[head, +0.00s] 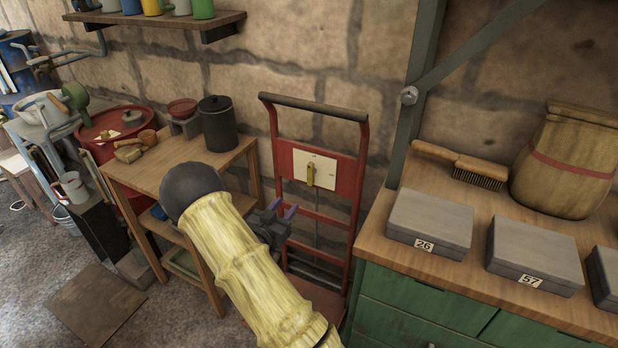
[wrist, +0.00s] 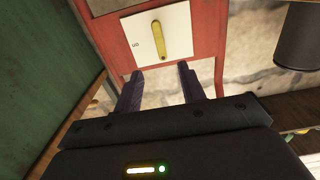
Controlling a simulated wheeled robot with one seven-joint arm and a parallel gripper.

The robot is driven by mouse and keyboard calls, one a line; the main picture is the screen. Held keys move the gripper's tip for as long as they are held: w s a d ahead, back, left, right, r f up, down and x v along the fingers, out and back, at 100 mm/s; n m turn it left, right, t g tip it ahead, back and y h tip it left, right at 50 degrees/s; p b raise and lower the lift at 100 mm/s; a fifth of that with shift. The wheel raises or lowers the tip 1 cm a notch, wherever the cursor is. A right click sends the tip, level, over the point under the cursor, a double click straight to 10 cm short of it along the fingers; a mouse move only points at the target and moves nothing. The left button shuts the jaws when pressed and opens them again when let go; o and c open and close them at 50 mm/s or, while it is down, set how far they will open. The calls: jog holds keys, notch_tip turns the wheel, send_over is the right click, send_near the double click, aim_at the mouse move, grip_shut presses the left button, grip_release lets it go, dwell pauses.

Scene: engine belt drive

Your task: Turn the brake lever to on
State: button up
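The brake lever is a short yellow handle (head: 310,174) on a white plate (head: 325,162), fixed to the red hand truck (head: 349,183) against the wall. It stands nearly upright on the plate. In the wrist view the yellow lever (wrist: 158,39) shows just beyond my fingertips, on the white plate (wrist: 177,22). A small dark mark sits near the plate's left edge there; I cannot read it surely. My gripper (head: 282,209) is open and empty, in front of and below the plate in the head view. Its two purple fingers (wrist: 160,72) are apart and not around the lever.
A green cabinet with a wooden top (head: 395,235) and grey boxes (head: 430,220) stands close on the right. A wooden table (head: 165,160) with a dark canister (head: 217,125) is on the left. A red drum (head: 110,121) is further left.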

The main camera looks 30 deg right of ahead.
aim_at(309, 177)
jog(key=x, duration=1.6)
jog(key=shift+b, duration=0.4)
grip_shut()
